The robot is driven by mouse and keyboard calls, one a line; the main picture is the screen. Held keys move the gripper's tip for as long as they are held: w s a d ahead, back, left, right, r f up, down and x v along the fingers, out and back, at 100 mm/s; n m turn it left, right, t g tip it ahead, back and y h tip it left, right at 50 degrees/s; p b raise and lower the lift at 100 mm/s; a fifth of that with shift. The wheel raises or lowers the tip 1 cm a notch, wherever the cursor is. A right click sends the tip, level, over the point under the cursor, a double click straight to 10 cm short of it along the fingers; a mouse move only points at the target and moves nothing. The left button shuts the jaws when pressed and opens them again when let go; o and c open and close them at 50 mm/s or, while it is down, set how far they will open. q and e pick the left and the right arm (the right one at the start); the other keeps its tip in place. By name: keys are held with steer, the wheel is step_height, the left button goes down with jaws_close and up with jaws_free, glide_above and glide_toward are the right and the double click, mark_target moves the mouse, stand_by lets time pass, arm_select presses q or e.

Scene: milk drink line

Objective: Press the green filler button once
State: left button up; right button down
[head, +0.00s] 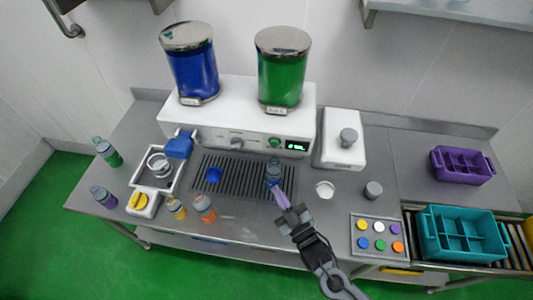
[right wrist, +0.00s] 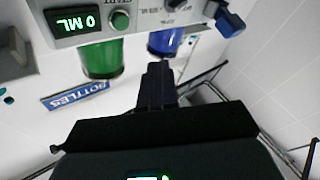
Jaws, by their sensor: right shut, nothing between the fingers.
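The green filler button (head: 274,143) is on the front panel of the white filler (head: 225,125), left of the lit green display (head: 297,145). The button also shows in the right wrist view (right wrist: 120,20) at the top, beside the display (right wrist: 76,22), which shows 0 ML. My right gripper (head: 282,200) is shut and empty in front of the filler, over the front of the drip grate (head: 235,178). It is apart from the button. In the right wrist view its closed fingers (right wrist: 157,80) point toward the filler, below and right of the button. My left gripper is not in view.
Several bottles stand at left. A color button panel (head: 365,252) and teal crate (head: 431,238) are at right.

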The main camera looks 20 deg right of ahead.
mark_target(274, 143)
steer(key=shift+n+t+y, duration=0.3)
steer(key=shift+n+y, duration=0.5)
steer(key=shift+y, duration=0.1)
steer(key=shift+r+b+x, duration=0.2)
steer(key=shift+b+x, duration=0.1)
steer(key=shift+x, duration=0.85)
steer(key=shift+r+b+x, duration=0.2)
steer(key=shift+b+x, duration=0.05)
steer(key=shift+x, duration=0.85)
steer(key=shift+s, duration=0.1)
steer(key=w+d+b, duration=0.3)
steer(key=w+d, duration=0.1)
steer(key=w, duration=0.3)
steer(key=shift+w, duration=0.3)
steer(key=shift+w+d, duration=0.1)
steer(key=shift+w, duration=0.1)
steer(key=shift+w+d+b, duration=0.1)
steer(key=shift+w+b, duration=0.1)
steer(key=shift+b, duration=0.1)
